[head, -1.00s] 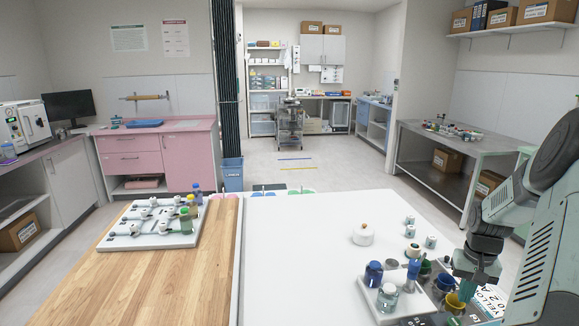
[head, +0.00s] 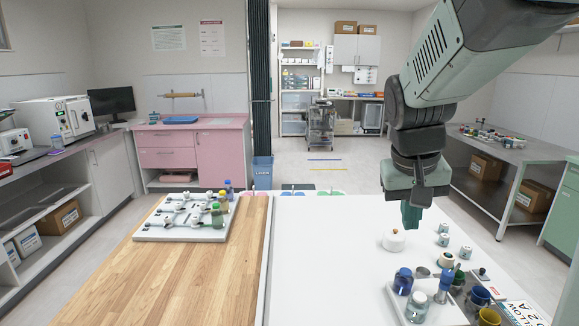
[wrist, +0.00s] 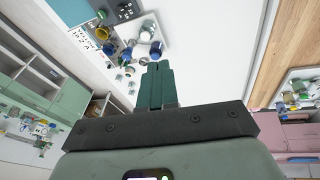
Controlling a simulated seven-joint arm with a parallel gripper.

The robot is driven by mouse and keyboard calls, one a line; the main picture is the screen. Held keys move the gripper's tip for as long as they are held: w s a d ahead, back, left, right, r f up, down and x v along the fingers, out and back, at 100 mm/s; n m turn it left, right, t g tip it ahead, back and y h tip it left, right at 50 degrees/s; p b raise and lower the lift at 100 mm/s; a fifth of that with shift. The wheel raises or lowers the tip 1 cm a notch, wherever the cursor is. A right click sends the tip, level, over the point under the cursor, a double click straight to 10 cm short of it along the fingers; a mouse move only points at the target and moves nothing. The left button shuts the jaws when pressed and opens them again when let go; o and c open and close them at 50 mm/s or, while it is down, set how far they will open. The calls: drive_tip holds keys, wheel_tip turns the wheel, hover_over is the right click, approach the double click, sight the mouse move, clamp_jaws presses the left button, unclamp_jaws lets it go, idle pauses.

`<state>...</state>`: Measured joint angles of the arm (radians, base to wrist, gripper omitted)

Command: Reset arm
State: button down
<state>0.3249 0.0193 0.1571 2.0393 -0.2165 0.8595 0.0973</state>
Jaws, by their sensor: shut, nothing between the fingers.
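My gripper (head: 411,215) hangs above the white table top (head: 320,250), near a small white round pot with a brown knob (head: 394,240). Its green fingers are together with nothing between them. In the wrist view the shut fingers (wrist: 155,84) show in the middle, with the white table top beyond. My arm reaches in from the upper right of the head view.
A white tray (head: 400,302) with several bottles and small cups stands at the front right of the table. A white rack with bottles (head: 165,233) sits on the wooden part. Small jars (head: 443,240) stand right of the pot. The table's middle is clear.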

drive_tip(key=s+a+r+n+t+y, duration=0.1)
drive_tip(key=s+a+r, duration=0.1)
drive_tip(key=s+a, duration=0.3)
drive_tip(key=s+a+r+n+t+y, duration=0.1)
drive_tip(key=s+a, duration=0.4)
drive_tip(key=s, duration=0.8)
drive_tip(key=shift+s+a+r+t, duration=0.15)
drive_tip(key=shift+a+r+t, duration=0.05)
drive_tip(key=shift+r+t, duration=0.45)
